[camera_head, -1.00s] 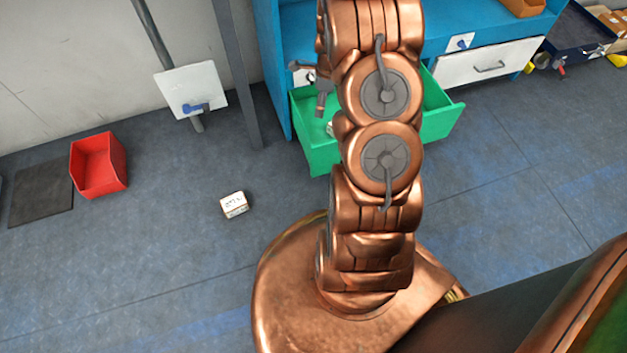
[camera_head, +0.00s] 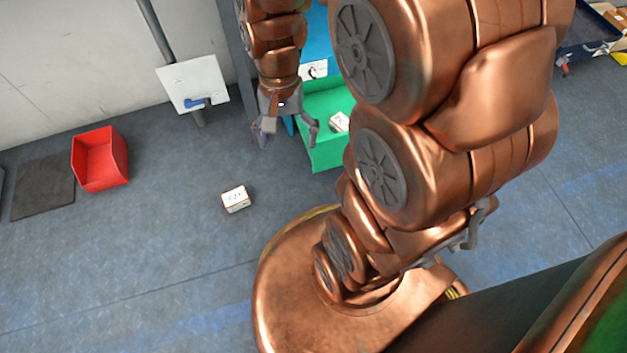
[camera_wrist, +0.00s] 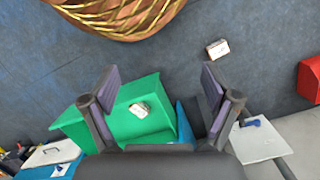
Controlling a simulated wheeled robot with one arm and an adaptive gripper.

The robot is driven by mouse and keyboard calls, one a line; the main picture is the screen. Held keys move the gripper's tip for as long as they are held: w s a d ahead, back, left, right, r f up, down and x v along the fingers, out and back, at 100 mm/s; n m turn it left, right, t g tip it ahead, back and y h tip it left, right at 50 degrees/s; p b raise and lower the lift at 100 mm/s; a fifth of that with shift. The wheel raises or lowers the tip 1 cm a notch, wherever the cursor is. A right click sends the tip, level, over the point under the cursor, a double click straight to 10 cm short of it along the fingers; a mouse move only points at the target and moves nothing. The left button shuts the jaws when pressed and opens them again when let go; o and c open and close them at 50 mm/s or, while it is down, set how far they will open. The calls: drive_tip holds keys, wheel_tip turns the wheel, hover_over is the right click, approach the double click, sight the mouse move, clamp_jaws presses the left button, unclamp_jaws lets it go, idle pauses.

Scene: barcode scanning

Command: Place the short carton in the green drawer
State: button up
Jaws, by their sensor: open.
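The green drawer (camera_head: 328,150) stands pulled out from the blue cabinet. A small white-and-brown carton (camera_head: 338,122) lies inside it, partly beside my arm in the head view; it also shows whole in the wrist view (camera_wrist: 139,109). A second similar carton (camera_head: 235,199) lies on the floor left of the drawer, also in the wrist view (camera_wrist: 217,49). I cannot tell which is the short carton. My gripper (camera_head: 288,138) is open and empty, pointing down beside the drawer's left side; its spread fingers show in the wrist view (camera_wrist: 156,78). My arm hides the drawer's right part.
A red bin (camera_head: 99,160) stands on the floor at left beside a dark mat (camera_head: 42,188). A white panel with a blue scanner (camera_head: 193,88) is on a pole. A dark blue tray (camera_head: 590,35) is at far right. The floor between bin and drawer is mostly clear.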

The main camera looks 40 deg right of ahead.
drive_tip(key=s+a+r+n+g+h, duration=0.1)
drive_tip(key=s+a+r+n, duration=0.2)
drive_tip(key=s+n, duration=0.5)
drive_tip(key=s, duration=0.4)
drive_tip(key=shift+s+r, duration=0.2)
drive_tip(key=shift+s, duration=0.1)
drive_tip(key=shift+a, duration=0.1)
